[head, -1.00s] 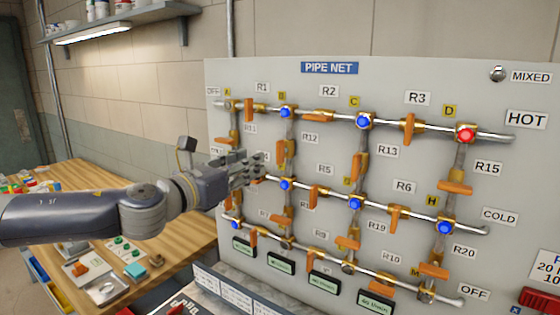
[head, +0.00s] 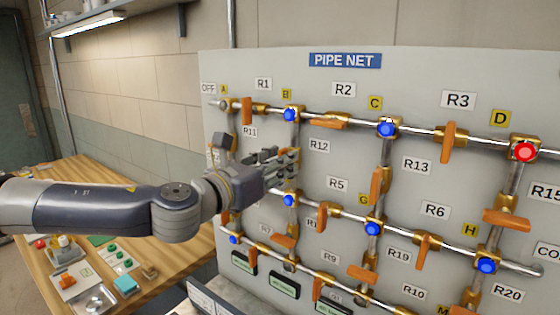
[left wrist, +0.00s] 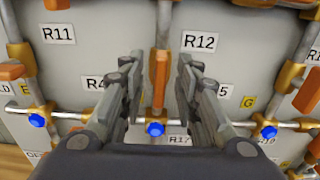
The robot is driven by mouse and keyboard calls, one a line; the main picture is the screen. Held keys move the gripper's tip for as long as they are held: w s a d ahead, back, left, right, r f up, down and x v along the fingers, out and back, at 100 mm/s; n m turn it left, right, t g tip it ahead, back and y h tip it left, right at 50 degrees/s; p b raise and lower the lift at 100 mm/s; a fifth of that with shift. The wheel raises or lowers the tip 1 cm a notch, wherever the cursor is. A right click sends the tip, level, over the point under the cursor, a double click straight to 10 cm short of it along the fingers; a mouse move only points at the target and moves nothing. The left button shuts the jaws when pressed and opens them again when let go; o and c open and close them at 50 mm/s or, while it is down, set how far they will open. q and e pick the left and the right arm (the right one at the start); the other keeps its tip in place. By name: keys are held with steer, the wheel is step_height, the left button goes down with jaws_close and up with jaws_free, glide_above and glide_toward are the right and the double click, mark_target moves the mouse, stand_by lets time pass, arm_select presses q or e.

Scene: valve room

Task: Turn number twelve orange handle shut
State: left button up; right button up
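The R12 label (head: 319,146) is on the grey panel, right of the vertical pipe below the B joint; it also shows in the left wrist view (left wrist: 199,41). The orange handle beside it (left wrist: 160,72) lies upright, in line with its pipe. In the head view this handle is mostly hidden behind my left gripper (head: 284,162). In the left wrist view the gripper (left wrist: 160,88) is open, with one finger on each side of the handle and visible gaps beside it. I cannot tell how deep the fingers reach around it. My right gripper is not in view.
The panel (head: 440,75) carries several other orange handles, such as one below R3 (head: 448,142), and blue knobs, such as one below B (head: 290,114). A wooden bench (head: 95,185) with small parts stands at the left. A shelf hangs above it.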

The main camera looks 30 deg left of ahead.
arm_select(q)
steer(key=shift+s, duration=0.1)
steer(key=c, duration=0.3)
steer(key=shift+r, duration=0.1)
jaws_close()
steer(key=shift+a+f+n+b, duration=0.1)
steer(key=shift+n+b, duration=1.7)
steer(key=shift+n, duration=1.2)
steer(key=shift+a+f+n+b, duration=0.1)
steer(key=shift+n+b, duration=1.75)
steer(key=shift+n, duration=1.15)
steer(key=shift+a+f+n+b, duration=0.1)
steer(key=shift+n+b, duration=1.7)
steer(key=shift+n, duration=1.2)
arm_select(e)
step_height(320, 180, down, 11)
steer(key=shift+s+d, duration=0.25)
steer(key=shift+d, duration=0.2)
arm_select(q)
steer(key=shift+o, duration=1.5)
jaws_free()
